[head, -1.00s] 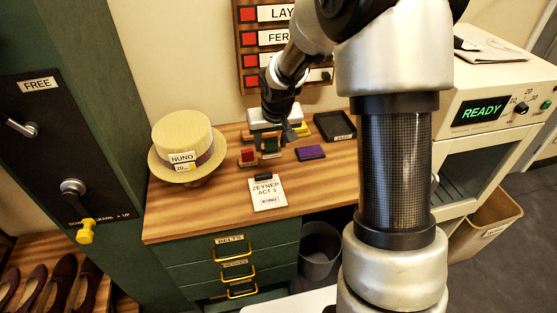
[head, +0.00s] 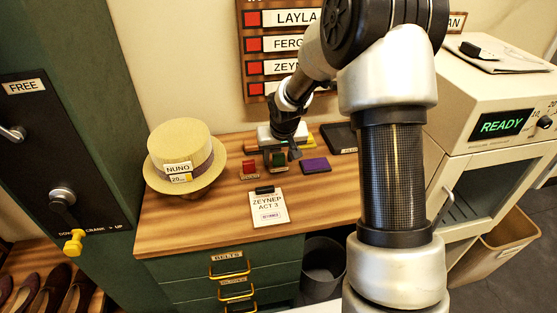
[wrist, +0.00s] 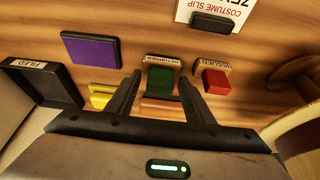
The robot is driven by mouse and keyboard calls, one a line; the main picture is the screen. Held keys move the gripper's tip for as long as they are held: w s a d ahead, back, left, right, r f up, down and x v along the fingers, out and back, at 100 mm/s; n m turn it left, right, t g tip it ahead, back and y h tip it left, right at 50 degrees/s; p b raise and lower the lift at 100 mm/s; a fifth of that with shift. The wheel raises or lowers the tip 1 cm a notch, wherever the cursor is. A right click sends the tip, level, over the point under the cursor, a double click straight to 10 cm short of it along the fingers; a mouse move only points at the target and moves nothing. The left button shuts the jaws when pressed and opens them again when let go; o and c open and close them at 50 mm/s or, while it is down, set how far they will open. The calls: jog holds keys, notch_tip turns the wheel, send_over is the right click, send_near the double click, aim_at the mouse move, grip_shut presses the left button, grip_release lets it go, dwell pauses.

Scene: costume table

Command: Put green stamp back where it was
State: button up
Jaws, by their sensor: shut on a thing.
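The green stamp (head: 278,159) stands on the table in the head view, partly hidden by my gripper. In the wrist view the green stamp (wrist: 160,82) is between my two fingers, at a small wooden holder labelled RETURNED (wrist: 166,60). My gripper (head: 281,153), also in the wrist view (wrist: 158,88), points down and is shut on the green stamp. I cannot tell whether the stamp's base is seated or slightly lifted.
A red stamp (wrist: 215,82) with an ISSUED holder stands close beside. A purple pad (wrist: 90,48), yellow piece (wrist: 102,96) and black FILED tray (wrist: 38,82) lie on the other side. A costume slip (head: 268,206) and straw hat (head: 185,158) are on the table.

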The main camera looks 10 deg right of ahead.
jog(key=shift+f, duration=0.55)
jog(key=shift+f, duration=0.2)
jog(key=o, duration=0.8)
jog(key=shift+o, duration=0.2)
jog(key=shift+r, duration=0.1)
